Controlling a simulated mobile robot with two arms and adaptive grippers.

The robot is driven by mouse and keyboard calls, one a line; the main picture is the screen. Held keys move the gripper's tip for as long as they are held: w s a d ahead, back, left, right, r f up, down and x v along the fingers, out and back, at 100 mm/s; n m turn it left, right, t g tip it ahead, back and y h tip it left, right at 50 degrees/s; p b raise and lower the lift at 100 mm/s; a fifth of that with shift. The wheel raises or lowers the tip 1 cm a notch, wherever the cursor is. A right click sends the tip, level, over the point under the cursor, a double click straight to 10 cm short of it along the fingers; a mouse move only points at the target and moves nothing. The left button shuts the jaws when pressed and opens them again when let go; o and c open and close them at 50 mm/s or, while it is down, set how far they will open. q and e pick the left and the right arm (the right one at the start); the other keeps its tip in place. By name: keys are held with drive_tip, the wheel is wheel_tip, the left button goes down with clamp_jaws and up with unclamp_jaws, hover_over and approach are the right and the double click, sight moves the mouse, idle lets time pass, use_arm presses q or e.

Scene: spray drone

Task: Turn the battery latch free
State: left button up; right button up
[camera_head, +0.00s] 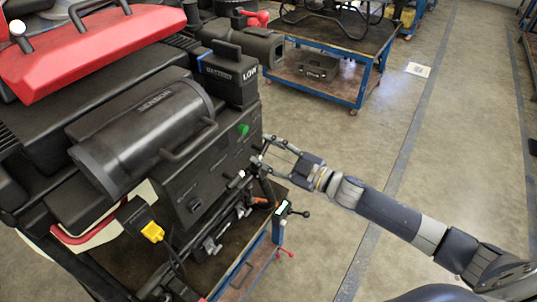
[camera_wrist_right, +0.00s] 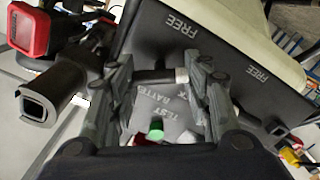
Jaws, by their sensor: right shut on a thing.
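The black drone body (camera_head: 190,165) fills the left of the head view, with a dark battery block marked BATTERY and LOW (camera_head: 228,76) on top. My right gripper (camera_head: 262,158) is at the body's right side face. In the right wrist view its two fingers (camera_wrist_right: 163,88) stand on either side of a short dark latch bar (camera_wrist_right: 154,76) with a pale end, and they are shut on it. The bar lies across between the fingers. The word FREE (camera_wrist_right: 182,28) is printed on the dark face beyond. A green button (camera_head: 243,130) shows above the gripper. My left gripper is out of view.
A red cover (camera_head: 90,50) and a dark cylinder (camera_head: 145,135) with a handle lie on the left. A blue-framed cart (camera_head: 330,70) stands at the back. A yellow connector (camera_head: 153,231) hangs in front. The floor right of my arm is clear.

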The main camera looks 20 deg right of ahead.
drive_tip(key=n+b, duration=0.4)
drive_tip(key=n, duration=0.7)
drive_tip(key=shift+a, duration=0.1)
drive_tip(key=shift+n, duration=0.4)
drive_tip(key=o, duration=1.1)
drive_tip(key=v, duration=1.2)
